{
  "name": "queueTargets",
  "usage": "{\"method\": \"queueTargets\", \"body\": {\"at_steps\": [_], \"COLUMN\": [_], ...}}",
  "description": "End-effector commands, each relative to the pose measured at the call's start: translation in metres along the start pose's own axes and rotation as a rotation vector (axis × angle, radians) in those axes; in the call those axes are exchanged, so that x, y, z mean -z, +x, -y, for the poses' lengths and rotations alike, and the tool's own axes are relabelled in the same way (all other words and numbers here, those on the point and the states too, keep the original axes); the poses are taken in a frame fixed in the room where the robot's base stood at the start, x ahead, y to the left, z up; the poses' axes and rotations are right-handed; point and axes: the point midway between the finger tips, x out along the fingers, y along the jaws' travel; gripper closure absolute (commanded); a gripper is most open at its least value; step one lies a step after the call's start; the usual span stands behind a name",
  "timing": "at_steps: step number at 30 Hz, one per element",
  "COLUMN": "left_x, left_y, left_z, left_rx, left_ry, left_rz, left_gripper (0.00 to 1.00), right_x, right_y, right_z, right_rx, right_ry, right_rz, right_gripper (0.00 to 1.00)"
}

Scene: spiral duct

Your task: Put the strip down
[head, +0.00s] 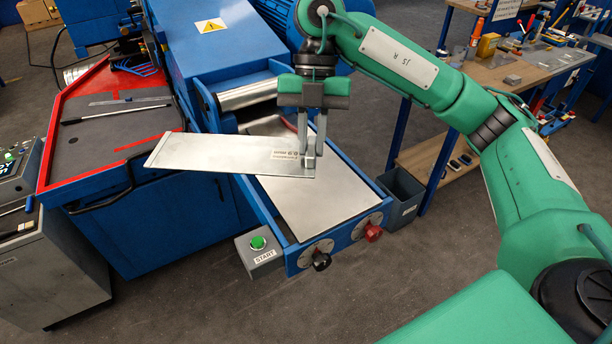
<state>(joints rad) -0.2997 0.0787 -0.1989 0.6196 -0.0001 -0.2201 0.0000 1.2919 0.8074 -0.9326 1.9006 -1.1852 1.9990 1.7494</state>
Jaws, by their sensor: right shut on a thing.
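The strip (215,152) is a flat silver metal sheet with a small paper label near its right end. My right gripper (309,160) is shut on that right end, with its fingers pointing down. The strip extends to the left from the fingers, over the machine's blue side and toward the red-edged bench. It appears held above the machine's grey feed table (318,205); the exact gap is hard to tell. My left gripper is not in view.
The blue machine has a metal roller (247,93) behind the feed table. A green START button box (258,251) and black and red knobs (372,232) sit at its front. A red-edged bench (110,112) holds a rod and a ruler. A dark bin (400,198) stands right.

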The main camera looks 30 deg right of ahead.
Motion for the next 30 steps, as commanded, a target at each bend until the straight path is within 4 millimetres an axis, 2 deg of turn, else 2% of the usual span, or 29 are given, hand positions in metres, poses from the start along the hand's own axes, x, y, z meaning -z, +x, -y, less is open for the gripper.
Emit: {"method": "queueTargets", "body": {"at_steps": [9,13,18,23,30], "left_x": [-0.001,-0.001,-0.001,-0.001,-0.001], "left_y": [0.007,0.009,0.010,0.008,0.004], "left_z": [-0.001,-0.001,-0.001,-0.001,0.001], "left_rx": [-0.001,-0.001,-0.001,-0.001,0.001], "left_ry": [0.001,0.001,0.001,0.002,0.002], "left_rz": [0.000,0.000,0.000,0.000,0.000], "left_gripper": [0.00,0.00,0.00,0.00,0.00], "right_x": [0.007,0.011,0.013,0.009,-0.007], "right_y": [-0.025,-0.033,-0.038,-0.025,0.012], "right_z": [0.042,0.055,0.063,0.065,0.065], "right_rx": [-0.242,-0.314,-0.361,-0.365,-0.364], "right_ry": [0.572,0.746,0.861,0.884,0.882], "right_rz": [0.007,0.010,0.010,0.007,0.007], "right_gripper": [1.00,1.00,1.00,1.00,1.00]}}
